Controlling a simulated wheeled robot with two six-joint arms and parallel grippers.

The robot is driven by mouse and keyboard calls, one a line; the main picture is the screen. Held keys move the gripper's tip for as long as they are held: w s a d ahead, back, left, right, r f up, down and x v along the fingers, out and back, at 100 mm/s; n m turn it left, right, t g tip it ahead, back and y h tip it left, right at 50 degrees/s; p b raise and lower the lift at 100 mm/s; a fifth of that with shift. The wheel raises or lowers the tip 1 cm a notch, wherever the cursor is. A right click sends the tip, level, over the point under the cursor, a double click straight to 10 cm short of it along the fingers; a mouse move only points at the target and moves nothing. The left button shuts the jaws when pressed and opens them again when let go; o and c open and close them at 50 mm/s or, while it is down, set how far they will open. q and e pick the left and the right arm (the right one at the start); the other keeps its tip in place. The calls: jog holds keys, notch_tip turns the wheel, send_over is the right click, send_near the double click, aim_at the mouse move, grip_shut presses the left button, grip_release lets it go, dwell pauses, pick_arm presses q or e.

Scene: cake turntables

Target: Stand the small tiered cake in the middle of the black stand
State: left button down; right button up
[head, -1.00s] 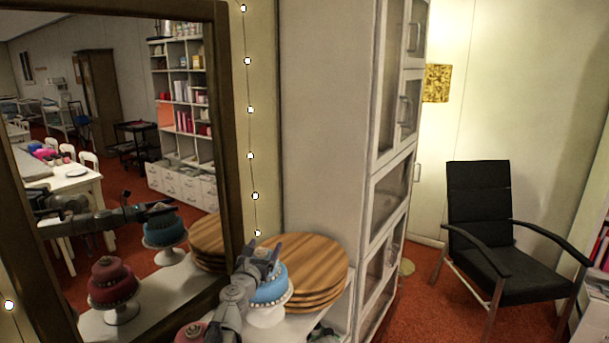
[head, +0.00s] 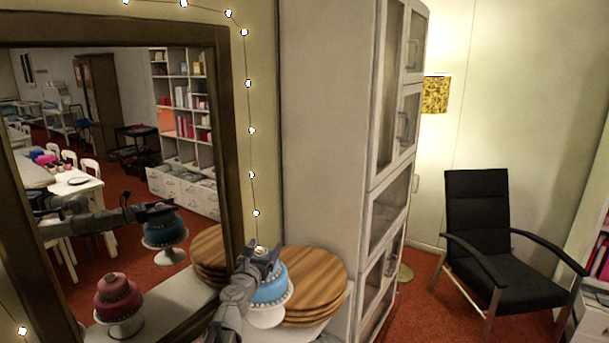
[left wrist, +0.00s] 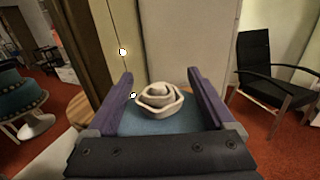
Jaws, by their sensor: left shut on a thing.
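A small blue tiered cake (head: 272,290) with a white rose on top appears at a white stand (head: 267,318) in the head view. My left gripper (head: 262,256) is shut on its upper tier from above. In the left wrist view the two purple-grey fingers (left wrist: 166,98) flank the blue top and its white rose (left wrist: 159,101). I cannot tell whether the cake's base touches the white stand. No black stand shows clearly in either view. My right gripper is out of view.
Stacked round wooden boards (head: 318,278) stand close right of the cake. A tall white cabinet (head: 325,150) rises behind. A black armchair (head: 482,230) stands far right.

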pick_arm(q)
notch_tip(320, 180, down, 7)
jog(key=b, duration=0.6)
jog(key=shift+r+p, duration=3.7)
notch_tip(320, 180, down, 8)
jog(key=b, duration=0.7)
jog(key=shift+r, duration=0.25)
notch_tip(320, 180, up, 8)
jog(key=p, duration=0.7)
jog(key=shift+f, duration=0.15)
notch_tip(320, 180, down, 8)
jog(key=b, duration=0.7)
jog(key=shift+r, duration=0.25)
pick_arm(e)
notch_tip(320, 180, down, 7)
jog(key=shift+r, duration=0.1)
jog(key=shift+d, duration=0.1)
